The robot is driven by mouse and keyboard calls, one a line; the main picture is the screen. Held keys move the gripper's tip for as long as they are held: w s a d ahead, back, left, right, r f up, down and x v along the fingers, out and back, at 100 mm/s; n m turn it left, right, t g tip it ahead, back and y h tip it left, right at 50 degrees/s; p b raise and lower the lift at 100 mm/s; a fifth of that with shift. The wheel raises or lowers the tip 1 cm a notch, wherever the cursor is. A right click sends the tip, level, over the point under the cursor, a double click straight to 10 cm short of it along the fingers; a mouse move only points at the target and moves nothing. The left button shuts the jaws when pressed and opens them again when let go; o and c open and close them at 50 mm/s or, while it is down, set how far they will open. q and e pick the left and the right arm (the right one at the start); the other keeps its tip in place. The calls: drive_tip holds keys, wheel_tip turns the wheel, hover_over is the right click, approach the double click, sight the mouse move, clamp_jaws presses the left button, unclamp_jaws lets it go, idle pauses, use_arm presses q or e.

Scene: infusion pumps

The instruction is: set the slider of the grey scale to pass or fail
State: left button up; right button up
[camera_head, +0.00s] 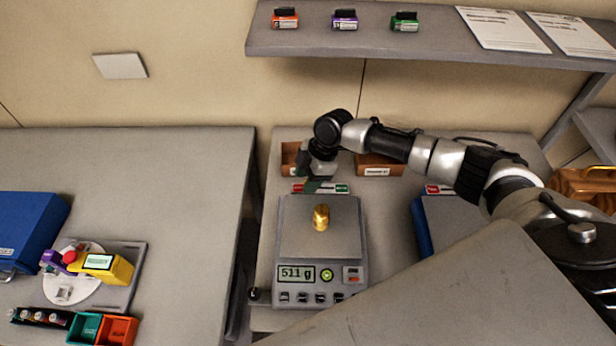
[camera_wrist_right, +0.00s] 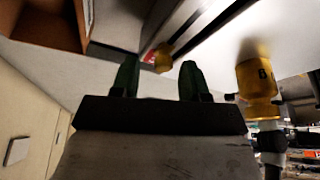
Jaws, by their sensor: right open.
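The grey scale (camera_head: 292,238) stands on the middle table, its display reading 511 g. A brass weight (camera_head: 321,218) stands upright on its pan. A strip with green, white and red parts (camera_head: 335,189) lies along the scale's back edge; the slider's setting is hard to tell, as my gripper partly covers it. My right gripper (camera_head: 318,183) is over this strip, pointing down. In the right wrist view its green fingertips (camera_wrist_right: 159,78) are apart, with nothing clearly held between them. A yellow piece marked B (camera_wrist_right: 257,85) shows at right there. My left gripper is not seen.
Small brown bins (camera_head: 379,166) stand behind the scale, close to my right wrist. A blue device (camera_head: 423,228) is right of the scale, partly under my arm. A shelf (camera_head: 420,45) overhangs the back. The left table holds a blue case (camera_head: 25,232) and coloured trays.

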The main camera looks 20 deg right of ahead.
drive_tip(key=shift+d, duration=0.1)
drive_tip(key=shift+d+r, duration=0.1)
drive_tip(key=b+v, duration=0.2)
drive_tip(key=v, duration=0.8)
drive_tip(key=shift+r+b, duration=0.3)
drive_tip(key=shift+b, duration=0.05)
drive_tip(key=shift+f, duration=0.1)
